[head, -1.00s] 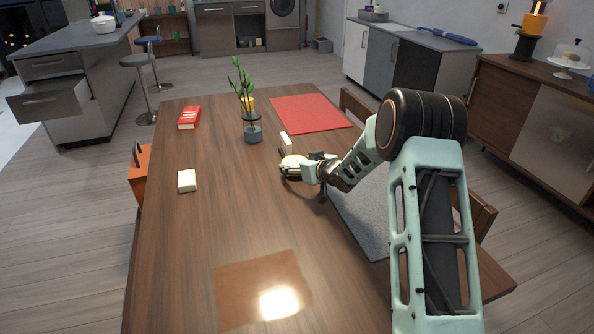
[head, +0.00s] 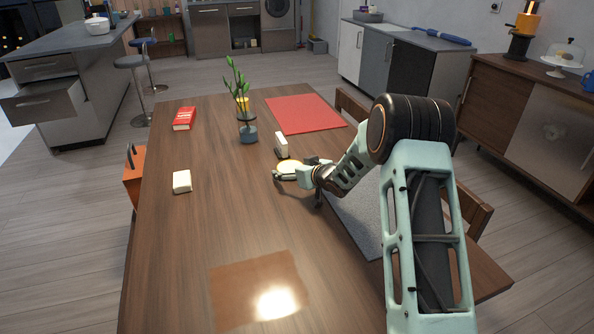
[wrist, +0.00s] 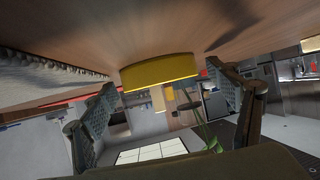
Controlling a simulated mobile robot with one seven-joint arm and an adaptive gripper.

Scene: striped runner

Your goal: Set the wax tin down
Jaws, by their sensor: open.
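The wax tin (head: 289,167) is a low round yellow tin with a pale top. It sits flat on the wooden table (head: 225,225), and in the wrist view its yellow side (wrist: 158,72) meets the tabletop. My gripper (head: 295,170) is low over the table with its fingers on either side of the tin. In the wrist view the two fingers stand apart, the tin between and beyond their tips. Part of the tin's right side is hidden by my gripper in the head view.
A small white box (head: 281,146) stands just behind the tin. A grey mat (head: 355,220) is under my arm. The table's middle is clear.

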